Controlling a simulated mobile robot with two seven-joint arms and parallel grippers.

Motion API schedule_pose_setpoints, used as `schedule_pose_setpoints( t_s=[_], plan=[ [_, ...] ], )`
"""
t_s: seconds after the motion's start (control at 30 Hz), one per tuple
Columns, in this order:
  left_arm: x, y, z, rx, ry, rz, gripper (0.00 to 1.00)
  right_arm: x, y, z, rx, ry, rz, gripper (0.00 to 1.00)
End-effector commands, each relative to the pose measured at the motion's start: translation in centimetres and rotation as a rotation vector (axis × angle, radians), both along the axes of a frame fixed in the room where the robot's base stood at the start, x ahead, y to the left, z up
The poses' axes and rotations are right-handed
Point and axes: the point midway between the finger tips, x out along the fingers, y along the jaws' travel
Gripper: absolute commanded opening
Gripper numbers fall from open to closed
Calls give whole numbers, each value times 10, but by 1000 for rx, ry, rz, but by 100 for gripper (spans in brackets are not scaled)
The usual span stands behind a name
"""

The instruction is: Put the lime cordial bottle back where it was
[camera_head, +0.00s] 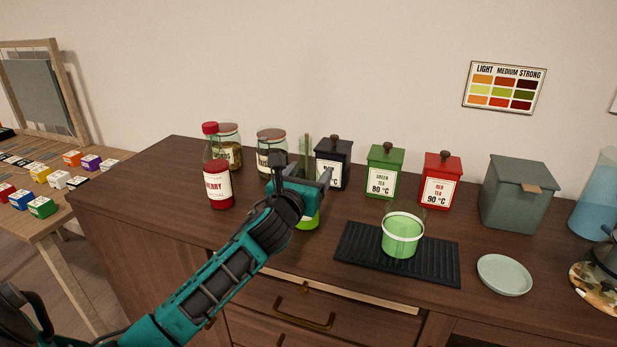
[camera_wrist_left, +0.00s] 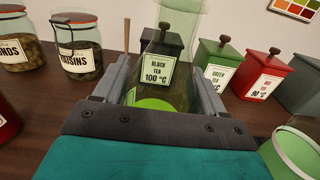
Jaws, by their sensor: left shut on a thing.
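The lime cordial bottle (camera_head: 309,219) is clear glass with green liquid low inside. It stands upright between the fingers of my left gripper (camera_head: 303,174), which is shut on it. In the left wrist view the bottle (camera_wrist_left: 157,103) sits between both fingers (camera_wrist_left: 166,88), in front of the black tea tin. I cannot tell whether its base touches the sideboard; the gripper hides its middle. A red cherry bottle (camera_head: 218,184) stands to the left. A glass of green drink (camera_head: 401,238) stands on a black ribbed mat (camera_head: 362,269) to the right. My right gripper is not in view.
Behind are two lidded jars (camera_head: 230,148), a black tea tin (camera_head: 333,165), a green tin (camera_head: 383,172) and a red tin (camera_head: 439,182). A grey box (camera_head: 516,195) and a pale saucer (camera_head: 504,275) are at right. Bare sideboard (camera_head: 170,185) lies left of the cherry bottle.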

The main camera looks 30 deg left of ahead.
Motion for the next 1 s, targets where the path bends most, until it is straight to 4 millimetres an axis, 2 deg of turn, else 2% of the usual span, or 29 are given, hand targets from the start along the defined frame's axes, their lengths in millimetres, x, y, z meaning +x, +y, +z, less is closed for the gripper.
schedule_pose_setpoints(
  t_s=[0.23,0.27,0.5,0.83,1.0],
  plan=[
    [0,0,0,1,-5,-1,9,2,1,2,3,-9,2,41],
    [0,0,-3,0,0,0,72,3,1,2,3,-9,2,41],
    [0,0,-3,0,0,0,95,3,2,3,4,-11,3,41],
    [0,0,3,-1,-1,0,96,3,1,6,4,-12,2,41],
    [-21,-5,0,1,1,-2,96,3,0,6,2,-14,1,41]
  ],
)
